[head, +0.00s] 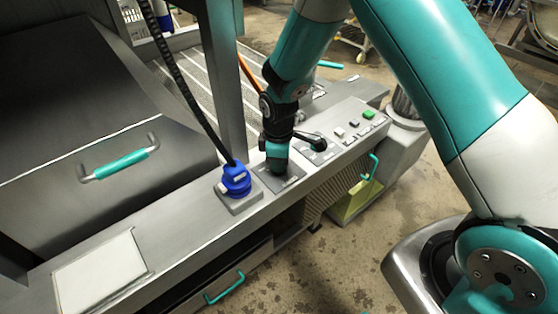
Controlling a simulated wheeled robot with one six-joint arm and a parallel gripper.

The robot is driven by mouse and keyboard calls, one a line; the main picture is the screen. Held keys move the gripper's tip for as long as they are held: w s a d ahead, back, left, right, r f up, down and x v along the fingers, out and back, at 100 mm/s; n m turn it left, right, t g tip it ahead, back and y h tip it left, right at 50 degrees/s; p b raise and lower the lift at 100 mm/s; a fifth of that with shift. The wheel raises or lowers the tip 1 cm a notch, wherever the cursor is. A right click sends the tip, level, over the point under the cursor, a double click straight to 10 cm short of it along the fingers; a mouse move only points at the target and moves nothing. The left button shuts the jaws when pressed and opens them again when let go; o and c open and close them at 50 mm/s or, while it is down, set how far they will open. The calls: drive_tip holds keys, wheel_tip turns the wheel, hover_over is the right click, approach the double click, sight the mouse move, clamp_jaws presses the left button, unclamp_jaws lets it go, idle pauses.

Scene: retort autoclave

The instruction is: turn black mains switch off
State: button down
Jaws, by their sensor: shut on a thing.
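My gripper (277,165) points down at a dark grey square plate (290,184) on the machine's front ledge. It is shut on the black mains switch at that plate. The gripper covers the switch, so its shape and the angle of its handle cannot be seen.
A blue plug (236,180) with a black cable stands just left of the gripper. A black lever (314,142) and a panel with a green button (368,114) lie to the right. A closed lid with a teal handle (120,164) is at the left. Open floor lies in front.

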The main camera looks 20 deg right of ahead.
drive_tip(key=shift+w, duration=0.1)
drive_tip(key=c, duration=1.1)
unclamp_jaws()
drive_tip(key=shift+r, duration=0.15)
wheel_tip(320, 180, up, 17)
drive_tip(key=shift+r+b, duration=0.1)
drive_tip(key=shift+b, duration=0.55)
drive_tip(key=s+a+r+m+y, duration=0.1)
drive_tip(key=s+r+m, duration=0.1)
drive_tip(key=s, duration=0.6)
drive_tip(key=s+a+r+m+y, duration=0.1)
drive_tip(key=s+r+m, duration=0.1)
drive_tip(key=s, duration=0.6)
drive_tip(key=s+a+r+m+y, duration=0.1)
drive_tip(key=s+r, duration=0.3)
drive_tip(key=s, duration=0.5)
drive_tip(key=shift+a+r+m+y, duration=0.25)
drive_tip(key=shift+a+m+y, duration=0.15)
drive_tip(key=shift+a+y, duration=0.2)
